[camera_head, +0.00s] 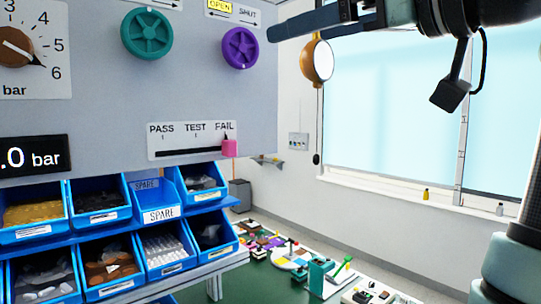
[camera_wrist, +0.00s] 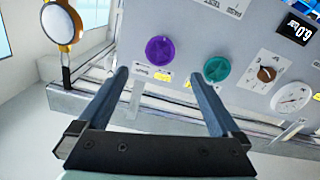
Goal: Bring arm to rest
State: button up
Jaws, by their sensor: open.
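My gripper (camera_head: 300,22) is raised at the top of the head view, to the right of the grey panel (camera_head: 215,95). In the wrist view its two fingers (camera_wrist: 159,75) are wide apart with nothing between the tips. The panel shows upside down beyond them. The purple handwheel (camera_wrist: 160,51) shows between the fingers at a distance, and the teal handwheel (camera_wrist: 216,69) is just right of the right fingertip. In the head view a brown rotary knob (camera_head: 17,47) has its pointer near 6. A pink slider (camera_head: 230,148) is at FAIL.
Blue bins (camera_head: 96,206) line the shelf under the panel. A green bench (camera_head: 265,290) with small parts is at the lower middle. A window (camera_head: 400,110) is behind my arm.

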jog(key=w+a+f+m+t+h, duration=0.2)
jog(key=a+f+m+t+h, duration=0.2)
jog(key=f+m+t+h, duration=0.3)
jog(key=s+a+f+m+t+h, duration=0.1)
jog(key=s+a+t, duration=0.1)
jog(key=s, duration=0.5)
jog(key=s+a+f+m+t+h, duration=0.1)
jog(key=s+a+t+h, duration=0.1)
jog(key=s, duration=0.5)
jog(key=shift+s+m+t+h, duration=0.3)
jog(key=shift+s+t, duration=0.1)
jog(key=shift+t, duration=0.4)
jog(key=shift+a, duration=0.1)
